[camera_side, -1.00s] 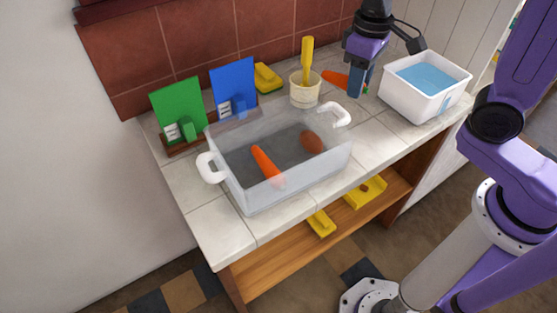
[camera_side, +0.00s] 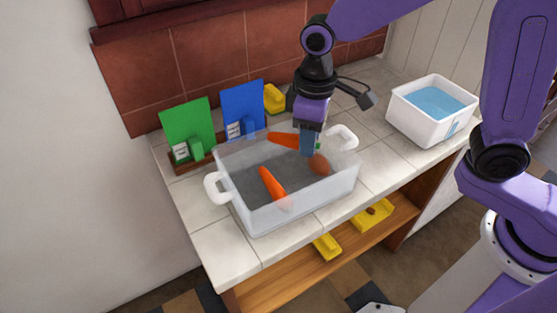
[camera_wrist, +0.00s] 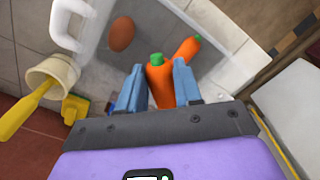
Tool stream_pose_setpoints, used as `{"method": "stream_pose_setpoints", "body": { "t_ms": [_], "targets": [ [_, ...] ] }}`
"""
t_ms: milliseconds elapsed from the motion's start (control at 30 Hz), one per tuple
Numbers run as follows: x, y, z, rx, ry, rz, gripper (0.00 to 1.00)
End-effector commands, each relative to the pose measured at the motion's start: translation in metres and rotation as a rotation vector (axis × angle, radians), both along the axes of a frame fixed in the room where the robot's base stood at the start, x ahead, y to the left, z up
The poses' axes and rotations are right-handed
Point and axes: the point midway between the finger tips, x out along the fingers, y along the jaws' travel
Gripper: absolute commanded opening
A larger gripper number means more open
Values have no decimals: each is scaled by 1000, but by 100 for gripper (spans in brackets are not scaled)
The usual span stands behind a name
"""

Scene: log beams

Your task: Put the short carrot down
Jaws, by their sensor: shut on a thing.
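My gripper (camera_side: 306,150) is shut on an orange carrot (camera_side: 285,140), the short carrot, which sticks out to the left of the fingers. In the wrist view the carrot (camera_wrist: 158,78), with its green top, sits between the two blue fingers. The gripper points down at the back right part of a clear bin (camera_side: 305,207) with white handles. I cannot tell how far the carrot is above the bin's floor. Another orange carrot (camera_side: 270,186) lies in the bin, and also shows in the wrist view (camera_wrist: 187,48). A brown potato (camera_side: 319,164) lies in the bin beside the fingers.
A white tub of water (camera_side: 430,110) stands at the right on the tiled counter. Green (camera_side: 188,125) and blue (camera_side: 243,105) boards stand at the back left. A yellow sponge (camera_side: 274,98) is behind. A cream pot (camera_wrist: 55,70) with a yellow-handled tool is near the bin.

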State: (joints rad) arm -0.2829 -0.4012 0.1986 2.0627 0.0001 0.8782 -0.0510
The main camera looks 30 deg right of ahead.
Motion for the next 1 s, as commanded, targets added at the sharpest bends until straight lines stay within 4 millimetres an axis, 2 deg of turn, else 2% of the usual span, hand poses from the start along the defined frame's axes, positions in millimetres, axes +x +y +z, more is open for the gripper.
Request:
{"method": "stream_pose_setpoints", "body": {
  "t_ms": [100, 433, 667, 833, 1000],
  "targets": [
    [17, 11, -11, -1, 1, 0, 4],
    [47, 29, -54, -1, 1, 0, 4],
    [54, 35, -65, -1, 1, 1, 4],
    [56, 35, -87, -3, 3, 0, 4],
    [56, 35, -98, -1, 1, 0, 4]
  ]
}}
